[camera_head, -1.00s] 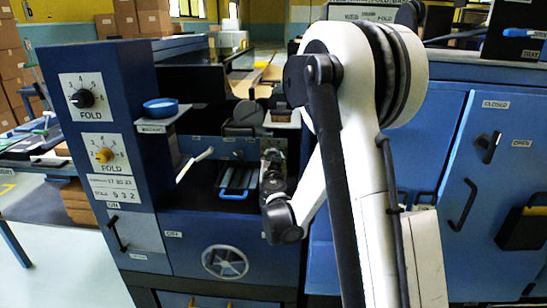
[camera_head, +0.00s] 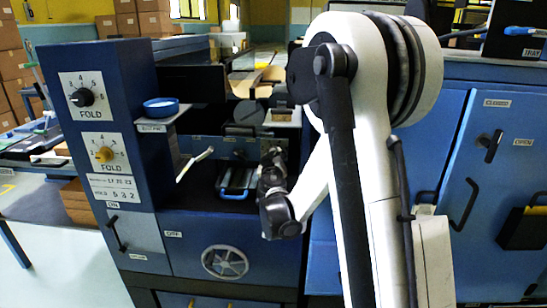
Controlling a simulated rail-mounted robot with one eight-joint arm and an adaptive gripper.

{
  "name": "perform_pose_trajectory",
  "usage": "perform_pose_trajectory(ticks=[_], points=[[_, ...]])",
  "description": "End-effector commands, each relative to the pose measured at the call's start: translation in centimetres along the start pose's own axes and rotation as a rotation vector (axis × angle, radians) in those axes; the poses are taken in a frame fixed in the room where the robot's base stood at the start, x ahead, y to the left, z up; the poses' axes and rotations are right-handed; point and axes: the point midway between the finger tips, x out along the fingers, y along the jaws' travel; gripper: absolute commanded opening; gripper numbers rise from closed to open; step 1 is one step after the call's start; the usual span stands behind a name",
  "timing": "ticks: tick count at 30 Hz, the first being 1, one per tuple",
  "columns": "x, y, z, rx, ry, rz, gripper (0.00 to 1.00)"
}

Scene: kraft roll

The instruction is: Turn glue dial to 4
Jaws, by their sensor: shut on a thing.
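My gripper (camera_head: 272,160) is at the back panel of the blue machine's recess, right of the middle. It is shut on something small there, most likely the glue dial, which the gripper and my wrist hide. I cannot read its pointer or its numbers. Two other dials are on the left column, both labelled FOLD: a black knob (camera_head: 82,97) above and a yellow knob (camera_head: 104,155) below, each on a white numbered plate.
A blue round dish (camera_head: 161,106) sits on a small shelf left of the recess. A white lever (camera_head: 196,163) sticks out inside it. A handwheel (camera_head: 225,262) is on the front below. Blue cabinet doors with handles (camera_head: 463,202) stand to the right.

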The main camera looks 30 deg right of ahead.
Motion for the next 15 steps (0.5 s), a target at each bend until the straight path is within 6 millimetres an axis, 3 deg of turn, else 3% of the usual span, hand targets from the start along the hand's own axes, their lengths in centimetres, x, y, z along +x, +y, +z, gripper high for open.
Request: perform_pose_trajectory(ticks=[15], points=[[0.01,-0.04,-0.02,-0.148,-0.011,0.002,0.01]])
